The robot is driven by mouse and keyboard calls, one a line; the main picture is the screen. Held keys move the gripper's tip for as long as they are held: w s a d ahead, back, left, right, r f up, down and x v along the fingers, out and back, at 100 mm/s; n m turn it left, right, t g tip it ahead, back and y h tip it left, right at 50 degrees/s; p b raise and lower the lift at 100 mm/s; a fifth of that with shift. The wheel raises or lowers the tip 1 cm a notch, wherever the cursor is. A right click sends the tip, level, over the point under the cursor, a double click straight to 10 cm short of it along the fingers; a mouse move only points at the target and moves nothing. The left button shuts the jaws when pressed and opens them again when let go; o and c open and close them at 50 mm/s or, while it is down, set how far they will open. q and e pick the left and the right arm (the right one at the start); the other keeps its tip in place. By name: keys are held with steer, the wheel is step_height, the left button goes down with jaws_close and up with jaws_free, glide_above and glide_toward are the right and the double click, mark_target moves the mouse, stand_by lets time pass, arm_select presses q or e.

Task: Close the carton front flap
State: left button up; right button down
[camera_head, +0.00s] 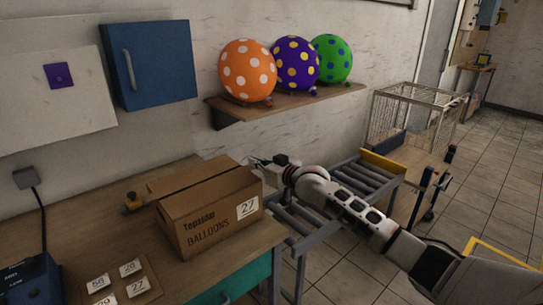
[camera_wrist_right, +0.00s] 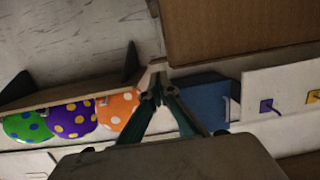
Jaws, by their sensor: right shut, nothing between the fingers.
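The brown cardboard carton (camera_head: 212,228), printed "BALLOONS" with a white 27 label (camera_head: 247,207), stands on the table. Its top shows a rear panel (camera_head: 190,176) and a front panel (camera_head: 208,193); I cannot tell whether the front flap lies fully flat. My right gripper (camera_head: 258,163) is at the carton's back right top corner, its fingertips small and partly unclear there. In the right wrist view its fingers (camera_wrist_right: 155,88) are shut and empty, beside a brown board-like surface (camera_wrist_right: 240,30) that looks like the carton. My left gripper is not in view.
A small yellow and dark object (camera_head: 132,202) stands left of the carton. Number cards (camera_head: 118,282) lie at the front left. A roller conveyor (camera_head: 345,190) is right of the table, under my right arm. A wall shelf (camera_head: 290,103) holds orange, purple and green balloons.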

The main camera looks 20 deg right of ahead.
steer(key=s+d+r+b, duration=0.1)
steer(key=s+d+r, duration=0.3)
steer(key=s, duration=0.5)
steer(key=s+a+f+g, duration=0.1)
steer(key=s+a+f, duration=0.1)
steer(key=s+f, duration=0.45)
steer(key=s+a+f+h, duration=0.15)
steer(key=s+f, duration=0.25)
steer(key=f, duration=0.6)
steer(key=s+a+f+g+y, duration=0.1)
steer(key=s+a+f, duration=0.1)
steer(key=s+f, duration=0.45)
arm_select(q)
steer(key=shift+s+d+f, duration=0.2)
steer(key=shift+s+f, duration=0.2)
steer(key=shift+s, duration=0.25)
arm_select(e)
steer(key=s+f+g+h, duration=0.1)
steer(key=s+f, duration=0.7)
steer(key=s, duration=0.3)
steer(key=s+f+g+h, duration=0.1)
steer(key=s+f+h, duration=0.1)
steer(key=s+f, duration=0.7)
steer(key=s, duration=0.2)
steer(key=shift+s+d+g, duration=0.15)
steer(key=shift+s+g, duration=0.15)
steer(key=shift+s, duration=0.1)
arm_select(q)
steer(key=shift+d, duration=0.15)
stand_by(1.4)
